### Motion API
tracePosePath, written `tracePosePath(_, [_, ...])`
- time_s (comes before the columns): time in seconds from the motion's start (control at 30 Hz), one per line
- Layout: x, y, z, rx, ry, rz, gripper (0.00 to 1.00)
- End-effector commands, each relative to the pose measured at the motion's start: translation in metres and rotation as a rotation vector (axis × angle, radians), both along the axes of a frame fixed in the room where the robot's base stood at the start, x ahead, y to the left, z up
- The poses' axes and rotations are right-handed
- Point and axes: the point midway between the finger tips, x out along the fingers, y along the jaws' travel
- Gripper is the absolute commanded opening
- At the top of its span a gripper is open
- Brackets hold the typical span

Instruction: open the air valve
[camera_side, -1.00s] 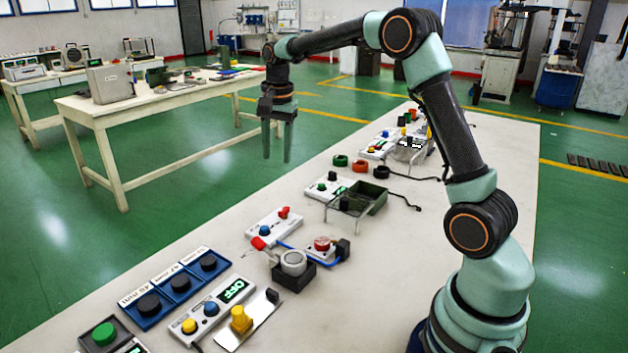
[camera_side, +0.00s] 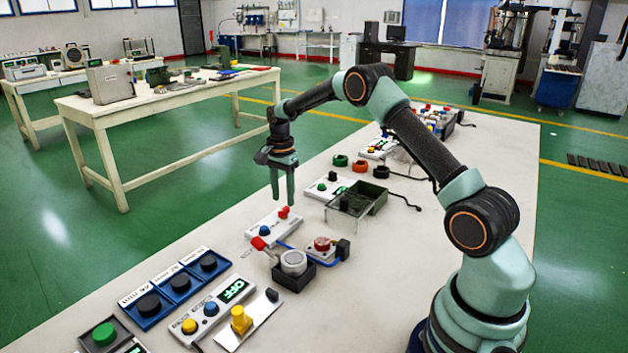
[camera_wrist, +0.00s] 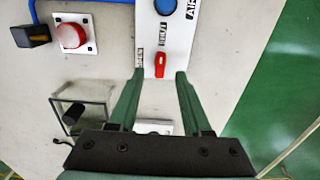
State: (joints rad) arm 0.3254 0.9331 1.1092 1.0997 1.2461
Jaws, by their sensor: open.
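The air valve is a white panel (camera_side: 272,226) with a red lever (camera_side: 284,212) at its far end and a blue round part (camera_side: 264,231) nearer the camera. In the wrist view the red lever (camera_wrist: 160,64) lies lengthwise, in line with the "SHUT" label (camera_wrist: 162,32); an "OPEN" label (camera_wrist: 140,60) is to its left. My gripper (camera_side: 283,201) is open and empty, pointing down just above the lever. In the wrist view the lever appears between the fingertips of my gripper (camera_wrist: 160,74), with a gap on each side.
A round red button (camera_side: 322,243) on a white plate and a grey cup in a black holder (camera_side: 293,263) stand close by, with a blue hose (camera_side: 295,249) between. A clear-covered green box (camera_side: 360,198) is behind to the right. The bench's left edge is near the panel.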

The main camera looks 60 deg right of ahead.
Motion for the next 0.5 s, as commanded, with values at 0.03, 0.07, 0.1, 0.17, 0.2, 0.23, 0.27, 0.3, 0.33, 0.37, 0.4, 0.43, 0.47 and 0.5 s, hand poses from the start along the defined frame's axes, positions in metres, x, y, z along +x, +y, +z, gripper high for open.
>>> tracePosePath(0.03, [-0.001, 0.000, -0.010, 0.001, 0.003, 0.000, 0.49])
tracePosePath(0.07, [-0.001, 0.000, -0.014, 0.001, 0.003, 0.000, 0.49])
tracePosePath(0.1, [-0.001, 0.000, -0.019, 0.001, 0.002, 0.000, 0.49])
tracePosePath(0.17, [-0.001, 0.000, -0.025, 0.001, 0.002, 0.001, 0.49])
tracePosePath(0.2, [0.000, 0.000, -0.028, 0.001, 0.002, 0.001, 0.49])
tracePosePath(0.23, [0.000, 0.000, -0.030, 0.000, 0.001, 0.001, 0.49])
tracePosePath(0.27, [0.000, 0.000, -0.032, 0.000, 0.000, 0.001, 0.49])
tracePosePath(0.3, [0.000, 0.000, -0.034, 0.000, 0.000, 0.001, 0.49])
tracePosePath(0.33, [0.000, 0.000, -0.035, 0.000, 0.000, 0.001, 0.49])
tracePosePath(0.37, [0.000, 0.000, -0.035, 0.000, 0.000, 0.001, 0.49])
tracePosePath(0.4, [0.000, 0.000, -0.036, 0.000, 0.000, 0.001, 0.49])
tracePosePath(0.43, [0.000, 0.000, -0.036, 0.000, -0.001, 0.001, 0.49])
tracePosePath(0.47, [0.000, 0.000, -0.036, 0.000, -0.001, 0.001, 0.49])
tracePosePath(0.5, [0.000, 0.000, -0.036, 0.000, -0.001, 0.001, 0.49])
